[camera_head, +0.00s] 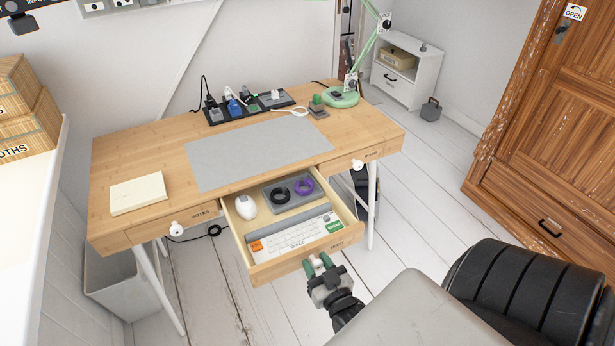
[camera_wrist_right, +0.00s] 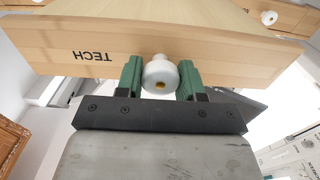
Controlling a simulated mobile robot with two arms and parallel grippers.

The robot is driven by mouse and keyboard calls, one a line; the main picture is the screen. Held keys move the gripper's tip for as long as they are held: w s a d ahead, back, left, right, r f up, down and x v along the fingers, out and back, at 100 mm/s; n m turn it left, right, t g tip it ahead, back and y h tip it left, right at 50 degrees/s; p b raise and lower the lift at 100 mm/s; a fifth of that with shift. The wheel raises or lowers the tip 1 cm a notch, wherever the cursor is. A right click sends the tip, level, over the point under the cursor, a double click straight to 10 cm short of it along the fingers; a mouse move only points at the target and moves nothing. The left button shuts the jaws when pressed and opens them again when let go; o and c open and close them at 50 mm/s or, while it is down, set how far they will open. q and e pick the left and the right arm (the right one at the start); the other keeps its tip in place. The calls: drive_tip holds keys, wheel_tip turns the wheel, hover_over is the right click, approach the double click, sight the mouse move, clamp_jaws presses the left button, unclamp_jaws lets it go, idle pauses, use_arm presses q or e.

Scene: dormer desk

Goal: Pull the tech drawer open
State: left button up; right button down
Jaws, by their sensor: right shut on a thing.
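The tech drawer (camera_head: 305,260) is the middle drawer of the wooden desk, and it stands pulled well out. Its front (camera_wrist_right: 220,50) carries the word TECH, upside down in the right wrist view. A white round knob (camera_wrist_right: 160,76) sits on that front. My right gripper (camera_head: 318,265) is at the drawer front. In the right wrist view its two green fingers (camera_wrist_right: 160,80) are shut on the knob, one on each side. In the head view the fingers mostly hide the knob. My left gripper is not in view.
Inside the drawer lie a white mouse (camera_head: 246,206), a white keyboard (camera_head: 298,239) and a grey tray (camera_head: 272,205) with a black and a purple coil. The notes drawer (camera_head: 160,229) at left looks closed. Bare floor (camera_head: 420,220) lies right of the desk.

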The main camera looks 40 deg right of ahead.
drive_tip(key=shift+v, duration=1.15)
drive_tip(key=c, duration=0.7)
unclamp_jaws()
drive_tip(key=v, duration=1)
drive_tip(key=shift+s, duration=0.4)
drive_tip(key=shift+f, duration=0.15)
